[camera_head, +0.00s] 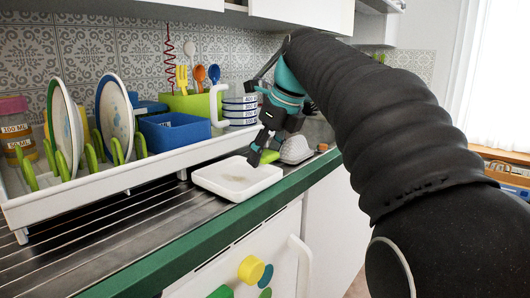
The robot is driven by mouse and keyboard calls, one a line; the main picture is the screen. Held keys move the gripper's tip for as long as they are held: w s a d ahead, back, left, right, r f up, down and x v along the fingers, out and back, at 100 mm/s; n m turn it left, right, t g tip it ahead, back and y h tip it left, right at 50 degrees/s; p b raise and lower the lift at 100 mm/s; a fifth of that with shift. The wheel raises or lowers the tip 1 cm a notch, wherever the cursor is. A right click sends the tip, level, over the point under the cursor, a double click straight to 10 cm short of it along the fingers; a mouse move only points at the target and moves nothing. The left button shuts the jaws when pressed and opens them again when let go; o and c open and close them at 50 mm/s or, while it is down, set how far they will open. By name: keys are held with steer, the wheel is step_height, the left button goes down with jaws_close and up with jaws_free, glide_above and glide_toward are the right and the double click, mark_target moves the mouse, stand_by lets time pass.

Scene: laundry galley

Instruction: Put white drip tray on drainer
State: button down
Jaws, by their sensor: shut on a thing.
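The white drip tray (222,188) is a shallow, square tray with a faint brownish stain inside. It shows in the head view near the counter's front edge, right of the drainer's near corner. My gripper (256,158) points down at the tray's far right side and is shut on its rim; the fingers hide part of that rim. The tray looks level, at or just above the counter; I cannot tell which. The white drainer (115,181) stands on the left, holding upright plates (116,118), a blue bin (174,133) and stacked bowls (240,110).
Jars (16,128) stand at the drainer's left end, and a green utensil holder (192,103) at its back. A white ribbed object (296,150) lies behind my gripper. The ridged metal counter (120,232) in front of the drainer is clear. Cabinets hang above.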

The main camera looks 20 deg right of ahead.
steer(key=shift+f, duration=0.1)
steer(key=shift+c, duration=2)
jaws_free()
steer(key=p+v, duration=0.1)
steer(key=v, duration=1.1)
steer(key=shift+p, duration=0.3)
